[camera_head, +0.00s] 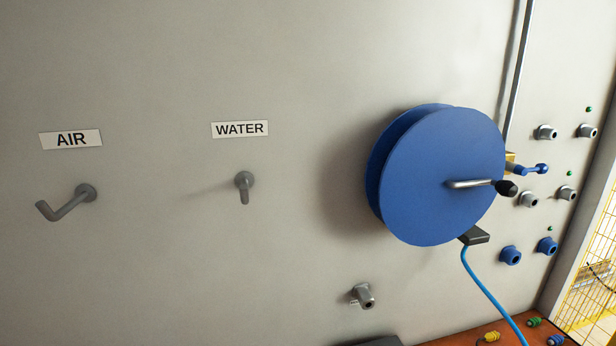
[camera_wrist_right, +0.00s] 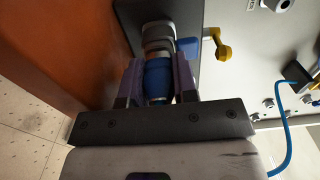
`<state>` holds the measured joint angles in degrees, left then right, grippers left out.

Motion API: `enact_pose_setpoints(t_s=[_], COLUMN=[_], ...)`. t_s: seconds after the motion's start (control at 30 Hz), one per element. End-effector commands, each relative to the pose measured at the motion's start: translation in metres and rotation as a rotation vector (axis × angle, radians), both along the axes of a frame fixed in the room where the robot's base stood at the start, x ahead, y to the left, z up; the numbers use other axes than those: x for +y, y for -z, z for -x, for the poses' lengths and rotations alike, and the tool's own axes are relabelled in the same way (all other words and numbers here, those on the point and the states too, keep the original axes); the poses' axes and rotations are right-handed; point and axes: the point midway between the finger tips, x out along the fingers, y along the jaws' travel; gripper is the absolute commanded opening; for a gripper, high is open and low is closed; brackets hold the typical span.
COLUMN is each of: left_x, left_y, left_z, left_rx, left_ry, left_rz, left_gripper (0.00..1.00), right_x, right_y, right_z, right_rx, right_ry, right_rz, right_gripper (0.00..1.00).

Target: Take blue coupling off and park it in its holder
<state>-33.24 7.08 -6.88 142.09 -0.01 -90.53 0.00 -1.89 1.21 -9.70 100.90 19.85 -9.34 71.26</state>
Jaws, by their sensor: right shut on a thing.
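The blue coupling (camera_wrist_right: 158,86) shows in the right wrist view. My right gripper (camera_wrist_right: 158,74) is shut on it, with one finger on each side. Just beyond the coupling, and in line with it, is a grey and brownish metal fitting (camera_wrist_right: 157,38). I cannot tell whether the two are joined. I cannot tell which fitting is the coupling's holder. Neither gripper shows in the head view, and my left gripper is in no view.
A blue hose reel (camera_head: 435,180) with a crank and blue hose (camera_head: 486,290) stands out from the wall. Blue ports (camera_head: 511,255) and grey ports (camera_head: 546,132) are at right. A yellow handle (camera_wrist_right: 222,48) is close right of the coupling. Hooks hang under AIR and WATER labels.

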Motion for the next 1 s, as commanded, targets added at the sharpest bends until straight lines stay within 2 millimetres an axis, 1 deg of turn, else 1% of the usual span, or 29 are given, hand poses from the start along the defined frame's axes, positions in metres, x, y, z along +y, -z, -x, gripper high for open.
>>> enact_pose_setpoints(t_s=[0.43, 1.0], left_x=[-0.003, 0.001], left_y=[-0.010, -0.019], left_z=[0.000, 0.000], left_rx=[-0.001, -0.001], left_ry=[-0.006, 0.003], left_rz=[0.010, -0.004], left_gripper=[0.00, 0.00], right_x=[-0.004, -0.009], right_y=[-0.001, -0.001], right_z=[0.017, 0.038], right_rx=[0.000, 0.000], right_ry=[0.000, 0.000], right_rz=[0.000, 0.001], right_gripper=[0.00, 0.00])
